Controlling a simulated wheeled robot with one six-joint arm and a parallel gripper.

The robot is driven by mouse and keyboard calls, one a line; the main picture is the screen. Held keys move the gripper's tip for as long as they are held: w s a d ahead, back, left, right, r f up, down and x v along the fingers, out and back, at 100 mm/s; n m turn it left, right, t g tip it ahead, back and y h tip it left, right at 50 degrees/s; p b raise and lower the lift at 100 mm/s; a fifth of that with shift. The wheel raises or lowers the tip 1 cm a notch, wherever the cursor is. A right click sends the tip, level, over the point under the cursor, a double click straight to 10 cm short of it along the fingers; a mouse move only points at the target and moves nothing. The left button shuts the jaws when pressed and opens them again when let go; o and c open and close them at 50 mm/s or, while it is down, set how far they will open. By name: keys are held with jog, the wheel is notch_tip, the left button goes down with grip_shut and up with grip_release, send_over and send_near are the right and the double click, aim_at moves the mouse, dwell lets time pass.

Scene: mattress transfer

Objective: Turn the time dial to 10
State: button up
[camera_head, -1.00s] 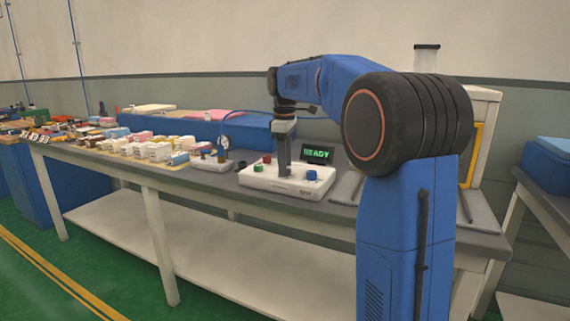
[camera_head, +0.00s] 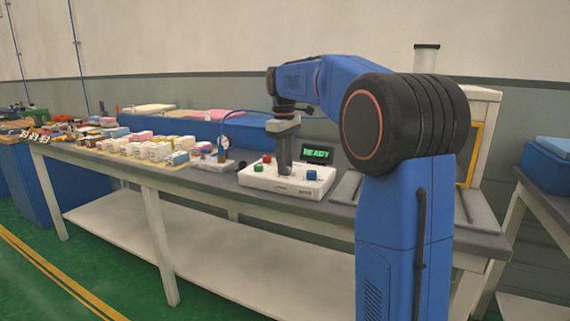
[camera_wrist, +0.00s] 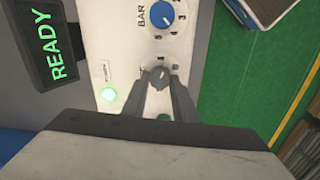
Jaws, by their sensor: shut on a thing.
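A white control box (camera_head: 258,183) stands at the front of the bench, with a blue knob (camera_head: 312,175) on its right; in the wrist view this knob (camera_wrist: 162,14) is marked BAR. My gripper (camera_head: 283,172) points down onto the box, left of the blue knob. In the wrist view its two fingers (camera_wrist: 160,82) are shut on a small grey dial (camera_wrist: 159,76) with a light pointer mark. Its scale is mostly hidden by the fingers, so I cannot read the setting. A display (camera_wrist: 57,47) reads READY in green.
A gauge unit (camera_head: 215,162) and several small boxes (camera_head: 150,148) lie left of the control box. A blue bin (camera_head: 190,127) stands behind. A pale machine (camera_head: 482,120) is at the right.

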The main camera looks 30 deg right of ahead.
jog(key=m, duration=0.4)
jog(key=shift+w+d+m, duration=0.1)
jog(key=shift+m, duration=2.1)
jog(key=o, duration=1)
jog(key=shift+o, duration=0.2)
notch_tip(320, 180, up, 17)
jog(key=shift+a+r, duration=0.2)
jog(key=shift+a, duration=0.15)
